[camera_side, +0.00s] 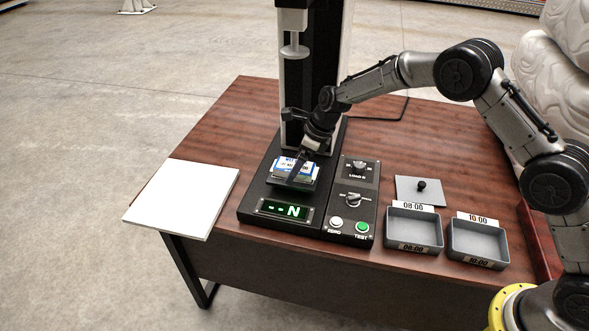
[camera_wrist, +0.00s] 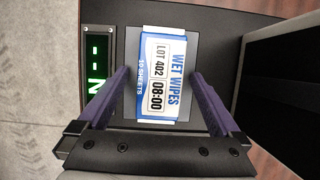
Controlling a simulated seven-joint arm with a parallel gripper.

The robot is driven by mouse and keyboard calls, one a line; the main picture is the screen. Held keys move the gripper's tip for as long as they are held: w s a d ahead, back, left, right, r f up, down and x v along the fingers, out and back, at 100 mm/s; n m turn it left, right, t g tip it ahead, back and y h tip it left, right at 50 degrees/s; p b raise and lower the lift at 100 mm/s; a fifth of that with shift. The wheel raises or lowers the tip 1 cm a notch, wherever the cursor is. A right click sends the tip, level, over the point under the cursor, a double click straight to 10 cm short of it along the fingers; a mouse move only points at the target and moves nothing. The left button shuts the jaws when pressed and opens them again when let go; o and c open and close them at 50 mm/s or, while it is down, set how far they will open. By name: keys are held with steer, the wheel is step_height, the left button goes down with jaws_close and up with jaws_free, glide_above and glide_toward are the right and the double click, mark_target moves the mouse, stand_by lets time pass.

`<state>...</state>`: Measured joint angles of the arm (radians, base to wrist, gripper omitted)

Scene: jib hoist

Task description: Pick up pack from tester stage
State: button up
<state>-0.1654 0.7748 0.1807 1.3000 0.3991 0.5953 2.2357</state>
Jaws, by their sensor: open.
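The pack (camera_side: 293,168) is a small blue and white wet wipes pack lying flat on the tester stage (camera_side: 284,184). In the wrist view the pack (camera_wrist: 162,75) reads "WET WIPES, LOT 402, 08:00, 10 SHEETS". My gripper (camera_side: 296,168) is at the pack in the side view. In the wrist view its two purple fingers (camera_wrist: 163,82) are open, one on each side of the pack, with a gap showing on both sides. I cannot tell how high the fingertips are above the stage (camera_wrist: 131,72).
The tester's column (camera_side: 308,90) stands behind the stage, with a press head (camera_side: 294,50) above. A control panel (camera_side: 352,200) is to the right. Trays marked 08:00 (camera_side: 414,209) and 10:00 (camera_side: 478,222) stand further right. A white board (camera_side: 183,198) lies at left.

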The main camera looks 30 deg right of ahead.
steer(key=c, duration=1.4)
